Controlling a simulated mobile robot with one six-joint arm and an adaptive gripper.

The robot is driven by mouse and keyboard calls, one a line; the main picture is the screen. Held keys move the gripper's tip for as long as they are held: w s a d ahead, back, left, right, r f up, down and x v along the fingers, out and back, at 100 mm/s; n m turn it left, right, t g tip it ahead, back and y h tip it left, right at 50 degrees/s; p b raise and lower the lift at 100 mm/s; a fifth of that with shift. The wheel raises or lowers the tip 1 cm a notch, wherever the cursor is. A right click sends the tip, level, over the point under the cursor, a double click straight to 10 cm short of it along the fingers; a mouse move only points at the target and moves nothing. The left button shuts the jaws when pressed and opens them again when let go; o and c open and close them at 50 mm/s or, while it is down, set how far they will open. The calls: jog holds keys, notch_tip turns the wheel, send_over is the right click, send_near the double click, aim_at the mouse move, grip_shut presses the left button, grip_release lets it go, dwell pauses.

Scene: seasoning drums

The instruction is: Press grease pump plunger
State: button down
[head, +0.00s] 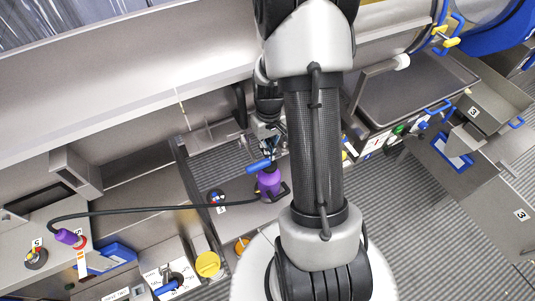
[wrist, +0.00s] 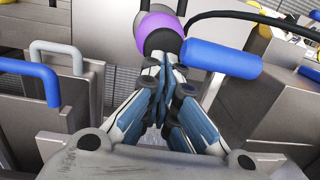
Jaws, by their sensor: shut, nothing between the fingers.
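The grease pump has a purple body (head: 268,184) and stands on a grey surface left of my arm in the head view. A blue cylindrical handle (head: 258,166) sticks out to the left at its top. My gripper (head: 268,143) is just above the pump, with its fingers together. In the wrist view the shut fingertips (wrist: 161,68) are right by the black top of the pump, with the purple part (wrist: 155,27) behind. The blue handle (wrist: 222,59) lies to the right of the fingertips. I cannot tell whether the fingers touch the pump.
A black hose (head: 150,211) runs left from the pump to a purple nozzle end (head: 67,237). A yellow round cap (head: 207,264) is in front. In the wrist view, grey (wrist: 60,55) and blue (wrist: 38,84) bar handles stand to the left. Grey cabinets surround the pump.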

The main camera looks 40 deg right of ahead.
jog(key=shift+f, duration=0.85)
notch_tip(320, 180, down, 4)
jog(key=b, duration=0.3)
jog(key=shift+r, duration=0.1)
jog(key=shift+s+r, duration=0.1)
jog(key=shift+r+p, duration=0.5)
notch_tip(320, 180, up, 23)
jog(key=w+d+p, duration=0.1)
jog(key=p, duration=0.3)
jog(key=shift+w+d, duration=0.15)
jog(key=shift+d, duration=0.15)
dwell(0.4)
